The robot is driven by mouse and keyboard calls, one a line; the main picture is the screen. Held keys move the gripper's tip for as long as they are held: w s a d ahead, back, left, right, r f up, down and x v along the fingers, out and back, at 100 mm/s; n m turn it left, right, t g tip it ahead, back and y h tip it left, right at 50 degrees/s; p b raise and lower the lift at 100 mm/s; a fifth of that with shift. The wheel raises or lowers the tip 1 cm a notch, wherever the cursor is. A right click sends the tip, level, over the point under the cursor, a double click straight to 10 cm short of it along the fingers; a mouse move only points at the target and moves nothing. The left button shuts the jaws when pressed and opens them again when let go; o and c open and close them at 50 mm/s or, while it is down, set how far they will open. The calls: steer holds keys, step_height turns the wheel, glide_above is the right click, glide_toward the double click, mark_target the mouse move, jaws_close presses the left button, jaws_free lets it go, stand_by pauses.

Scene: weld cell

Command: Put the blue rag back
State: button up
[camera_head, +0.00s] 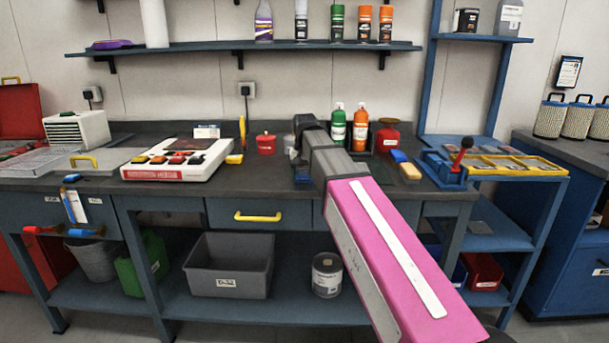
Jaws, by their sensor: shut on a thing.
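My gripper (298,158) is over the middle of the workbench, at the far end of my pink arm. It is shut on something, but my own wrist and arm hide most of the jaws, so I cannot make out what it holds. I cannot pick out the blue rag for certain. A small blue piece (397,156) lies on the bench right of my arm, beside a yellow-tan block (410,172). Another small blue thing (71,178) lies at the bench's left front edge. I cannot tell whether either is cloth.
The dark workbench (240,182) carries a white case (150,172) at left and a red pot (266,143). Green (338,127) and orange (360,128) bottles and a red can (387,138) stand behind my wrist. A blue vise-like tool (440,168) is at right. A shelf (200,47) hangs above.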

mark_target(305, 173)
steer(key=o, duration=0.9)
step_height(305, 173, up, 12)
steer(key=shift+r, duration=0.15)
